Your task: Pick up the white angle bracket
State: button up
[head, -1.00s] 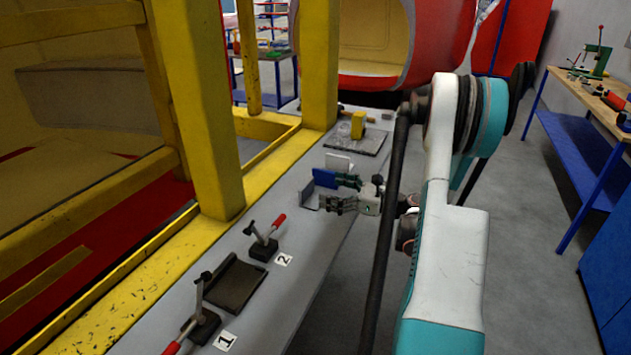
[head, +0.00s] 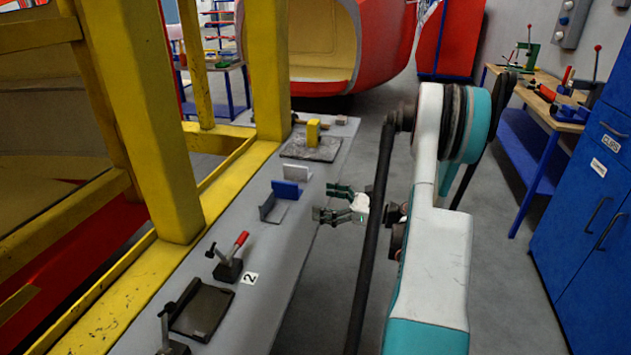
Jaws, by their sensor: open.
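The white angle bracket (head: 298,171) stands on the grey bench, the farthest of three brackets in a row. A blue bracket (head: 287,189) stands just nearer, and a grey bracket (head: 268,209) is nearest. My gripper (head: 325,201) is open with nothing between its fingers. It is to the right of the blue and grey brackets, at the bench's right edge, nearer to me than the white bracket and apart from it. All three brackets show without the gripper covering them.
The grey bench (head: 272,245) carries a yellow block on a dark plate (head: 312,148) farther back. A red-handled clamp (head: 229,258) and a dark tray (head: 202,311) are nearer. A yellow frame (head: 150,120) stands along the left. Open floor lies right of the bench.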

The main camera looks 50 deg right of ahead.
aim_at(296, 172)
jog(key=z, duration=1.15)
